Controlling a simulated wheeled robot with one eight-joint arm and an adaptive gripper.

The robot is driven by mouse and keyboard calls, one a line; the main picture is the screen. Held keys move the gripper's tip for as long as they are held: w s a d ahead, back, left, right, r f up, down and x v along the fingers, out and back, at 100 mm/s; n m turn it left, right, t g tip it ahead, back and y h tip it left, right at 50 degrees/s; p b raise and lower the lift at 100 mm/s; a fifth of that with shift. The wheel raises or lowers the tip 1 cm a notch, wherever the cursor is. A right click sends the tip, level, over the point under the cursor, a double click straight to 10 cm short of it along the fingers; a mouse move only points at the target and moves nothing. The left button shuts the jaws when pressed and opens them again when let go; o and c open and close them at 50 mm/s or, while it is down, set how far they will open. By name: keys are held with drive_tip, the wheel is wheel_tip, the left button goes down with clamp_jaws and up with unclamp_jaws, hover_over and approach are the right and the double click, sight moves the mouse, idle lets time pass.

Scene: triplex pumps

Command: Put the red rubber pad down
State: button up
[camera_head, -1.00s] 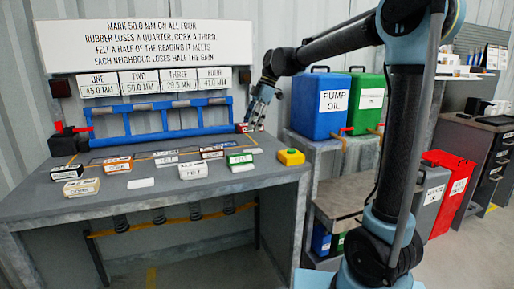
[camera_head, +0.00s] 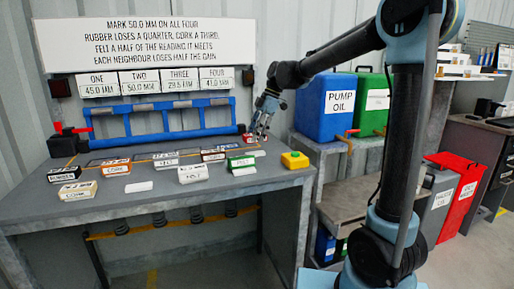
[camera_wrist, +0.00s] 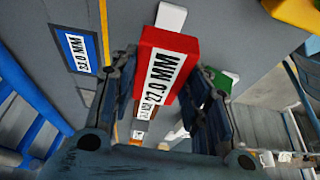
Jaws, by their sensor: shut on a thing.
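In the head view my gripper (camera_head: 258,130) is low over the right back part of the grey bench (camera_head: 230,184), beside the right end of the blue frame. Only a small red and white part of the pad shows there, between the fingertips. I cannot tell whether the pad touches the bench top.
A yellow button box (camera_head: 295,160) stands at the bench's right edge. A green-and-white block (camera_head: 241,163), a felt block (camera_head: 193,174) and several other labelled blocks lie to the left. The blue frame (camera_head: 165,125) runs along the back. A blue pump oil can (camera_head: 333,110) stands beyond the bench.

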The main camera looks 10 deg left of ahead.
sight(257, 152)
drive_tip(key=shift+f, duration=2.4)
drive_tip(key=shift+f, duration=0.1)
drive_tip(key=o, duration=1.2)
drive_tip(key=shift+c, duration=0.2)
drive_tip(key=shift+f, duration=0.1)
